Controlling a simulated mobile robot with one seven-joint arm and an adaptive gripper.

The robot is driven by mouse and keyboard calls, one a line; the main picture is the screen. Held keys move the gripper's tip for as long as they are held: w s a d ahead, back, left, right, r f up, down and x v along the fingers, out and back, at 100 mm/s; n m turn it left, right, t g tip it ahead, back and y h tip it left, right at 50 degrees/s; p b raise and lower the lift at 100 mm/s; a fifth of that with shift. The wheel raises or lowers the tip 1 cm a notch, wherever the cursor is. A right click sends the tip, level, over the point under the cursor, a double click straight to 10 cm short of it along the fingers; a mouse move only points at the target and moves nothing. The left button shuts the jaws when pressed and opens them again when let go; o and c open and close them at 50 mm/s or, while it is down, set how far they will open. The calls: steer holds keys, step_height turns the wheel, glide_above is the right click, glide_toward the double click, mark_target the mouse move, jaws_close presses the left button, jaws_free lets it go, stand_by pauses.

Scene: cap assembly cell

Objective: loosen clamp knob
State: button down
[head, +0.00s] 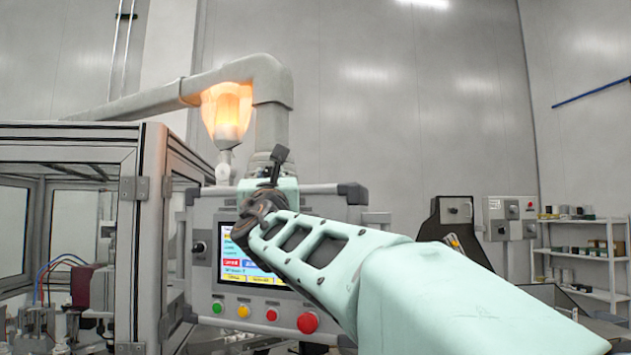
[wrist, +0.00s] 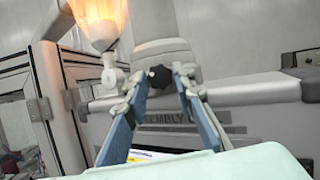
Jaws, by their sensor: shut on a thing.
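The clamp knob (wrist: 160,76) is a small black lobed knob on the front of the grey vertical tube, in the middle of the wrist view. My gripper (wrist: 161,79) has its two blue-grey fingers on either side of it, shut on it at the tips. In the head view my gripper (head: 274,166) is at the foot of the bent grey pipe (head: 271,125), just above the control panel. The knob is hidden there behind my gripper and arm.
A lit orange lamp (head: 228,112) hangs left of the pipe. The control panel (head: 207,270) has a screen (head: 237,262) and coloured buttons, partly behind my arm. A framed glass enclosure (head: 125,215) stands close on the left. Shelves (head: 590,255) stand far right.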

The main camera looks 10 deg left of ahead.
steer(key=n+g+y+b, duration=0.1)
steer(key=n, duration=0.2)
steer(key=n+g+y+b, duration=0.1)
steer(key=n+y+b, duration=0.1)
steer(key=n, duration=0.2)
steer(key=n+g+y+b, duration=0.1)
steer(key=n+b, duration=0.1)
steer(key=n, duration=0.2)
steer(key=shift+w+d+r+y, duration=0.1)
steer(key=shift+d+r+y, duration=0.05)
steer(key=shift+d+y, duration=0.15)
steer(key=shift+d+r+n+g+y+p, duration=0.15)
steer(key=shift+n+g+p, duration=0.65)
steer(key=shift+n, duration=1.05)
steer(key=shift+r+n+g+y+p, duration=0.2)
steer(key=shift+n+g+p, duration=0.55)
steer(key=shift+n, duration=1.1)
steer(key=c, duration=1.6)
jaws_free()
steer(key=shift+f, duration=0.1)
